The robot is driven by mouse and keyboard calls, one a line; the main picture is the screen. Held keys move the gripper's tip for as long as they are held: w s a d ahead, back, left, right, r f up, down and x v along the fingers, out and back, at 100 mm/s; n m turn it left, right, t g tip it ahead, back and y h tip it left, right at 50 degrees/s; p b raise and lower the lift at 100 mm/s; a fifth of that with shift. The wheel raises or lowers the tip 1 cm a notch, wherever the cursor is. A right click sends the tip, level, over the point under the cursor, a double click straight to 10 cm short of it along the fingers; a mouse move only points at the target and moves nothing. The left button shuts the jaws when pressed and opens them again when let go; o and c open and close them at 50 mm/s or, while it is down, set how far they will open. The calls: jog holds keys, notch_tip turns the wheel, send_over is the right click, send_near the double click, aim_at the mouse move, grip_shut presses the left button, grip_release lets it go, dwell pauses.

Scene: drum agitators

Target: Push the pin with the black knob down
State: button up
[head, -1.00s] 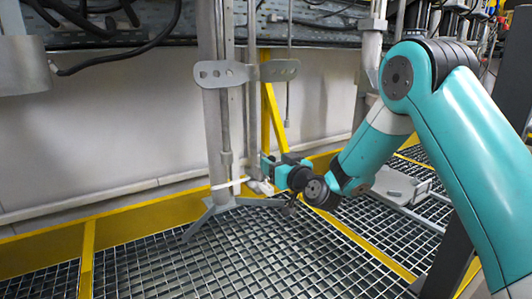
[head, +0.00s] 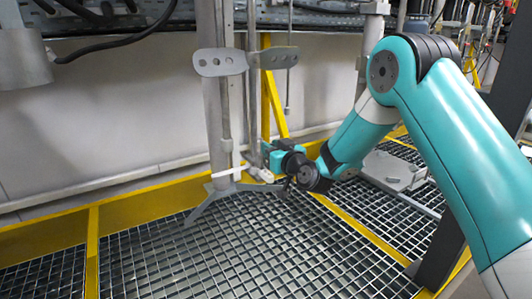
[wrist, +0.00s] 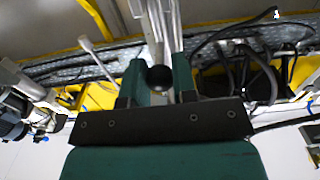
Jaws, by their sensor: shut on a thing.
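The pin's black knob (wrist: 160,77) shows in the wrist view between the two teal fingers of my gripper (wrist: 159,65). The fingers are shut on it from both sides. Grey metal rods run on past the knob, and I cannot tell which part is the pin's shaft. In the head view my gripper (head: 262,168) is low, beside the foot of a grey upright post (head: 221,120). The knob and pin cannot be made out in the head view. How far down the pin sits cannot be told.
The post stands on splayed grey legs (head: 208,206) on metal grating (head: 230,255). A grey bracket (head: 220,62) crosses it higher up. A yellow brace (head: 272,110) stands behind. A grey box (head: 393,170) lies right of my wrist. The grating in front is clear.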

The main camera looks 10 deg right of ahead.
jog(key=shift+f, duration=0.15)
jog(key=shift+f+b, duration=0.9)
jog(key=shift+b, duration=0.15)
jog(key=o, duration=0.9)
jog(key=shift+r, duration=0.1)
jog(key=shift+s+d, duration=0.1)
jog(key=b+v, duration=1)
